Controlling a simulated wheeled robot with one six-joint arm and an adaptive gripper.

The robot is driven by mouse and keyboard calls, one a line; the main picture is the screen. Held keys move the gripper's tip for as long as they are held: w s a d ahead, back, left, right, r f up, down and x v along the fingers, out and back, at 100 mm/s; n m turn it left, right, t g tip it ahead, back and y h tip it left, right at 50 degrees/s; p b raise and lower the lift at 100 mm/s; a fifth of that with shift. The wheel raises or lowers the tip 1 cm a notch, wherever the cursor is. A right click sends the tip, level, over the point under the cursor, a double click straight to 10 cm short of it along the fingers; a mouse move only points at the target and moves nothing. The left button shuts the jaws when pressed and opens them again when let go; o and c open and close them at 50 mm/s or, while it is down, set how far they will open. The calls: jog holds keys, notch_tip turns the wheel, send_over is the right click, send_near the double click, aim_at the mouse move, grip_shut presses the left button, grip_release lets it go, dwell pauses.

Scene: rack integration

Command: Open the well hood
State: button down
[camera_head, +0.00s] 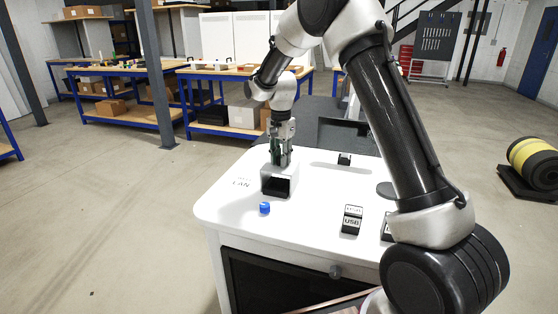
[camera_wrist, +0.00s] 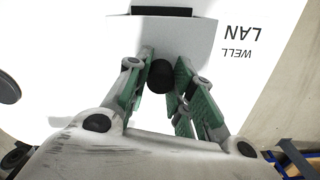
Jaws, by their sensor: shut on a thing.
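The well hood (camera_head: 268,182) is a small light box with a dark opening in its front, standing on the left part of the white worktop beside the LAN lettering. In the wrist view the hood (camera_wrist: 185,32) is a pale grey face with a round black knob (camera_wrist: 162,76) on it. My gripper (camera_head: 281,160) reaches down from above onto the hood's top. In the wrist view my gripper (camera_wrist: 164,73) has its green-padded fingers on either side of the knob, shut on it. The inside of the hood is dark and its contents cannot be made out.
A small blue piece (camera_head: 265,208) lies just in front of the hood. A black-and-white USB block (camera_head: 352,220) stands to the right, and a small black block (camera_head: 344,159) farther back. The worktop (camera_head: 315,205) between them is clear. My arm covers its right side.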

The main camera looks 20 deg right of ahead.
jog(key=w+d, duration=0.6)
jog(key=w, duration=0.4)
jog(key=shift+w+d, duration=0.2)
jog(key=shift+d, duration=0.2)
jog(key=c, duration=1.2)
grip_release()
notch_tip(320, 180, up, 12)
